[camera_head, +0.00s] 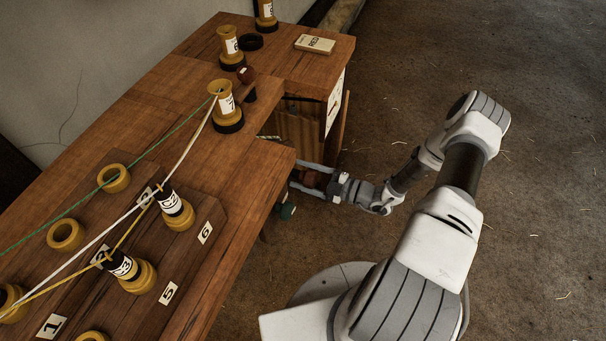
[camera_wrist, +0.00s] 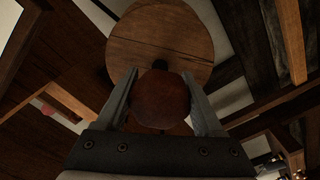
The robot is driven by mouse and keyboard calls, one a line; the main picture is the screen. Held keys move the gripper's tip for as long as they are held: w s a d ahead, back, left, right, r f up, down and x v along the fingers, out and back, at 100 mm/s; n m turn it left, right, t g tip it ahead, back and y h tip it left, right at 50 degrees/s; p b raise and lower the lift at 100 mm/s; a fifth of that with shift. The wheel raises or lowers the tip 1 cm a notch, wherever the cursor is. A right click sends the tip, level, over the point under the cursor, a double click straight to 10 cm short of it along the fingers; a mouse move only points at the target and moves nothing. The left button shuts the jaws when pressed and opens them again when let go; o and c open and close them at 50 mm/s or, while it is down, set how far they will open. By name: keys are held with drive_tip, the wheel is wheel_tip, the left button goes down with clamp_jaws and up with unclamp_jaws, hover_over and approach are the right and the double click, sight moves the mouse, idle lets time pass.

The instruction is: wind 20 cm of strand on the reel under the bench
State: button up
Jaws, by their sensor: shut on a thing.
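My gripper (camera_head: 308,179) is low at the bench's right side, reaching in beneath the top. In the wrist view my gripper (camera_wrist: 160,100) has its two fingers on either side of a round red-brown knob (camera_wrist: 161,98) and is shut on it. Behind the knob is a round wooden disc (camera_wrist: 160,42), which looks like the reel's face; a dark stub shows between them. In the head view the bench top hides the reel. No strand is seen on the disc. Green, white and yellow strands run over the bench top (camera_head: 237,225).
Numbered yellow bobbins, one at the bench's middle (camera_head: 226,103), and yellow rings (camera_head: 67,235) stand on top. A pale block (camera_head: 315,44) lies at the far end. A dark green thing (camera_head: 286,210) sits under the edge near my gripper. The floor (camera_head: 530,170) to the right is clear.

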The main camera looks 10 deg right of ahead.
idle(0.3)
drive_tip(key=o, duration=1.4)
drive_tip(key=p+v, duration=0.1)
drive_tip(key=v, duration=1.6)
drive_tip(key=shift+s+d, duration=0.15)
